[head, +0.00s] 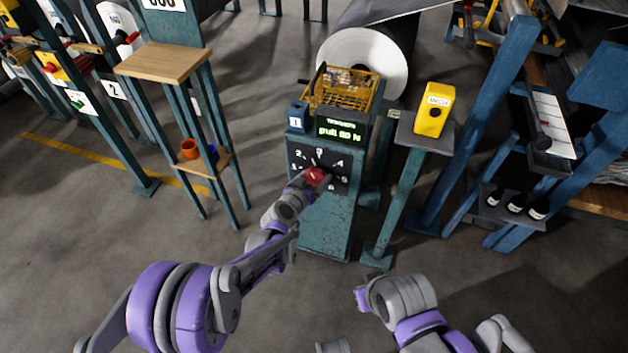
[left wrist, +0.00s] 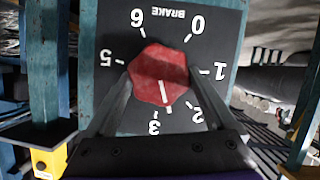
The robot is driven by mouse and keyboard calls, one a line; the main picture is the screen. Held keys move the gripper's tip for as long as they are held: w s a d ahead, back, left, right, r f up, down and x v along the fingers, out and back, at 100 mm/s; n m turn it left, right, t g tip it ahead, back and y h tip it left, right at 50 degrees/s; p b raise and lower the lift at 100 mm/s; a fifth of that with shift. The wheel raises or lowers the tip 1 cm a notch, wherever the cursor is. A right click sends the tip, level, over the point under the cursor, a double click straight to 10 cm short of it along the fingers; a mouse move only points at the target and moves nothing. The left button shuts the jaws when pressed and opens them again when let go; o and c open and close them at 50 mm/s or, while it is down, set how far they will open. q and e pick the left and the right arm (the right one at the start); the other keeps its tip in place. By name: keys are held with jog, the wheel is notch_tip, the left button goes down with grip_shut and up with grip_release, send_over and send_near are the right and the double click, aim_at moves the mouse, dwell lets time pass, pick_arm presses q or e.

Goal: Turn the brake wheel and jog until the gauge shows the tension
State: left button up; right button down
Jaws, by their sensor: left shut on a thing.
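The red brake wheel (head: 315,177) sits on a dark numbered dial plate on the front of a teal machine post (head: 325,225). In the left wrist view the red wheel (left wrist: 158,73) has a white pointer line towards the gap between 2 and 3, nearer 3. The dial plate (left wrist: 185,45) reads BRAKE. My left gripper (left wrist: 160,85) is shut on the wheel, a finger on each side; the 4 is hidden. Above the dial, a green lit display (head: 341,132) shows a tension reading too blurred to read surely.
A yellow box (head: 433,110) with a black button stands on a post right of the machine. A blue box (head: 297,116) and a yellow cage (head: 345,88) sit on the machine, before a large pale roll (head: 372,55). A wooden-topped stand (head: 163,62) is left.

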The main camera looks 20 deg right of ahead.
pick_arm(q)
jog(key=shift+a+n+h, duration=0.1)
jog(key=shift+n+h, duration=0.4)
jog(key=shift+n, duration=0.3)
jog(key=o, duration=1.1)
jog(key=p+v, duration=0.1)
jog(key=v, duration=1)
jog(key=shift+w, duration=0.15)
jog(key=shift+r, duration=0.1)
